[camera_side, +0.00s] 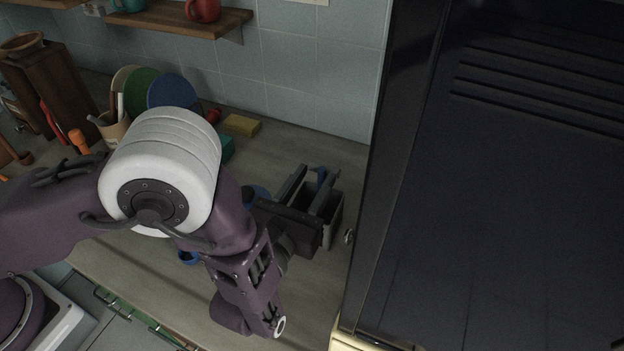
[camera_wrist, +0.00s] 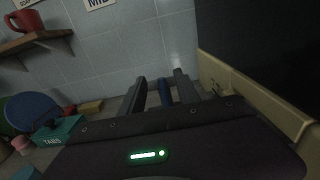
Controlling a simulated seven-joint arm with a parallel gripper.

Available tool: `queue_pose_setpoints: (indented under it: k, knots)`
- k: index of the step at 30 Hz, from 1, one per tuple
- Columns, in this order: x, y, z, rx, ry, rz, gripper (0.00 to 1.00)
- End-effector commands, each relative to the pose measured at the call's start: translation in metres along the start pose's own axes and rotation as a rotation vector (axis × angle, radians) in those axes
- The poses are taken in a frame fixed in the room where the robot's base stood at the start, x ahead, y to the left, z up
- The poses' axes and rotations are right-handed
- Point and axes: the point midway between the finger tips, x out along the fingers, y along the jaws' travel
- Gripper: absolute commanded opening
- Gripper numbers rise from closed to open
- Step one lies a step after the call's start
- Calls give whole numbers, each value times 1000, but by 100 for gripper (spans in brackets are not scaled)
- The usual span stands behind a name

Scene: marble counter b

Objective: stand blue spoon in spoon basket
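The blue spoon (camera_side: 321,174) shows only as a short upright blue piece between my gripper's fingers. It also shows in the wrist view (camera_wrist: 164,92), with gaps between it and the fingers. My gripper (camera_side: 308,183) is open, its two fingers apart on either side of the spoon; they also show in the wrist view (camera_wrist: 160,88). A grey box-like container, which looks like the spoon basket (camera_side: 334,222), is just below and behind the fingers, partly hidden by my gripper. The spoon's lower part is hidden, so I cannot tell how deep it sits in the basket.
A tall dark cabinet (camera_side: 480,200) stands close to the right of the basket. A blue dish (camera_side: 260,192) and a small blue cup (camera_side: 188,257) are left of my gripper. A teal box (camera_wrist: 60,131), a yellow sponge (camera_side: 241,124) and plates (camera_side: 171,91) stand further left.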

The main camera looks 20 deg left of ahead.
Motion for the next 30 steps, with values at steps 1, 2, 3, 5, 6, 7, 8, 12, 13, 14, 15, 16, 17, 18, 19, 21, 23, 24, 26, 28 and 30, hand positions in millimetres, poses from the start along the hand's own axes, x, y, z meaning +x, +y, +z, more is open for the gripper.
queue_pose_setpoints:
  k: [1, 2, 3, 5, 6, 7, 8, 12, 13, 14, 15, 16, 17, 18, 19, 21, 23, 24, 26, 28, 30]
  knots:
    - [0, 0, 0, 0, 0, 0, 39]
    - [0, 0, 0, 0, 0, 0, 39]
    - [0, 0, 0, 0, 0, 0, 39]
    - [0, 0, 0, 0, 0, 0, 39]
    - [-2, 0, 0, 0, 1, -1, 39]
    - [-5, -1, 0, 0, 1, -3, 39]
    - [-10, -1, 0, 1, 2, -4, 39]
    - [-40, -2, 0, 3, 1, -5, 39]
    - [-46, -1, 0, 2, 0, -5, 39]
    - [-51, -1, 0, 2, 1, -4, 39]
    - [-58, 0, -1, 2, 2, -2, 39]
    - [-62, 0, -1, 1, 2, -2, 39]
    - [-65, 0, -1, 1, 2, -1, 39]
    - [-68, 0, 0, 1, 1, 0, 39]
    - [-70, 0, 0, 0, 1, 0, 39]
    - [-71, 0, 0, 0, 0, 0, 39]
    - [-71, 0, 0, 0, 0, 0, 39]
    - [-71, 0, 0, 0, 0, 0, 39]
    - [-71, 0, 0, 0, 0, 0, 39]
    - [-71, 0, 0, 0, 0, 0, 39]
    - [-71, 0, 0, 0, 0, 0, 39]
